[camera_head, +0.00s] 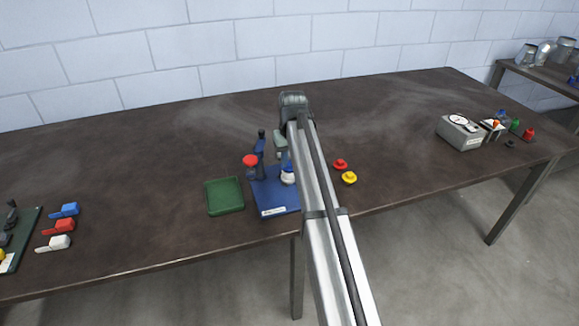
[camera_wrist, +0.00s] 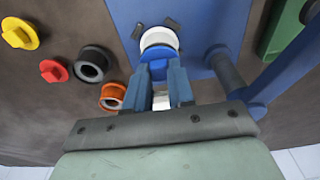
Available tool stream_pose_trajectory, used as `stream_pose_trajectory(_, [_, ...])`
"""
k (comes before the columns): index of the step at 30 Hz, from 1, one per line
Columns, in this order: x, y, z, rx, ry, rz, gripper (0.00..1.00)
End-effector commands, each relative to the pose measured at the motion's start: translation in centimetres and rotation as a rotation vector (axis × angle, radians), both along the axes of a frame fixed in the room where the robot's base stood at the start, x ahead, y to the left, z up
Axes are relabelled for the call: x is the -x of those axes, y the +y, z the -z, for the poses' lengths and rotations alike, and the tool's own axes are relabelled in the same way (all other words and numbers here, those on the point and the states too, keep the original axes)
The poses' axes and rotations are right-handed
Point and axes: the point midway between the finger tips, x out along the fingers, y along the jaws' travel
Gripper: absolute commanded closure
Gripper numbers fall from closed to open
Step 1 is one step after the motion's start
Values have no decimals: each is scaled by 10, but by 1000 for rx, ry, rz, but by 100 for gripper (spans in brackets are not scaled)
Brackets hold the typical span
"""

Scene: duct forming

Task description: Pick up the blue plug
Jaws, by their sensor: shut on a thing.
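The blue plug (camera_wrist: 159,56) is between my gripper's fingertips in the wrist view, next to a white round piece (camera_wrist: 162,38) on the blue board (camera_wrist: 202,18). My gripper (camera_wrist: 157,72) is shut on the blue plug. In the head view my gripper (camera_head: 284,157) points down over the blue board (camera_head: 277,209), with the white piece (camera_head: 288,178) just below it. My arm hides the right part of the board. I cannot tell whether the plug still touches the white piece.
A blue stand (camera_head: 259,148) with a red knob (camera_head: 250,160) rises beside my gripper. A green tray (camera_head: 223,196) lies to the left. A red plug (camera_head: 340,163) and a yellow plug (camera_head: 349,177) lie to the right. Black (camera_wrist: 92,65) and orange (camera_wrist: 113,96) rings are close by.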

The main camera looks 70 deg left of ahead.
Motion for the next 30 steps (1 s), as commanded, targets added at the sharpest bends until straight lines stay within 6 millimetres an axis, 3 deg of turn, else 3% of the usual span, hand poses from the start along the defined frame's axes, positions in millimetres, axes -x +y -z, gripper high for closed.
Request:
stream_pose_trajectory(3, [-1,0,1,1,-2,1,100])
stream_pose_trajectory(14, [-1,0,-3,1,-2,1,100])
stream_pose_trajectory(30, [-1,1,-84,-1,-1,1,100])
